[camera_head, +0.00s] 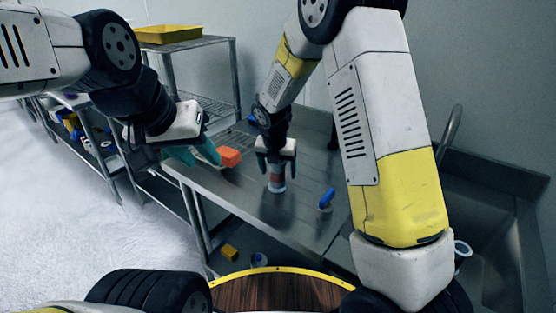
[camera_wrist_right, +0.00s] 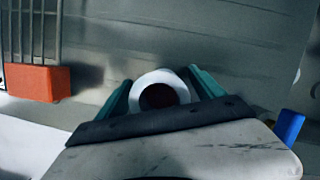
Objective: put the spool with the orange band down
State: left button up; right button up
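The spool with the reddish-orange band (camera_head: 277,182) is upright at the metal table's surface; whether its base touches the table is hard to tell. My right gripper (camera_head: 275,165) points down over it, teal fingers on either side. In the right wrist view the spool's white rim (camera_wrist_right: 158,76) and dark centre sit between the fingers of the right gripper (camera_wrist_right: 160,92), which look closed against its sides. My left gripper (camera_head: 194,155) is empty over the table's left end, its teal fingers spread apart.
An orange block (camera_head: 229,157) lies on the table (camera_head: 245,190) beside my left gripper, and also shows in the wrist view (camera_wrist_right: 38,83). A blue-handled item (camera_head: 326,199) stands right of the spool. A wire rack with a yellow tray (camera_head: 168,34) is behind; a sink is at right.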

jog(key=v, duration=1.1)
jog(key=shift+s+r, duration=0.15)
jog(key=shift+r, duration=0.2)
jog(key=shift+s+r, duration=0.1)
jog(key=shift+r, duration=0.2)
jog(key=s+d+r+m+t+y, duration=0.1)
jog(key=s+d+r+m+y, duration=0.1)
jog(key=s+d+r+m, duration=1.05)
jog(key=s+d+m+t, duration=0.1)
jog(key=s+m, duration=0.4)
jog(key=m, duration=0.5)
jog(key=s+d+f+m+t+y, duration=0.1)
jog(key=s+m, duration=0.5)
jog(key=m, duration=0.4)
jog(key=shift+f, duration=0.2)
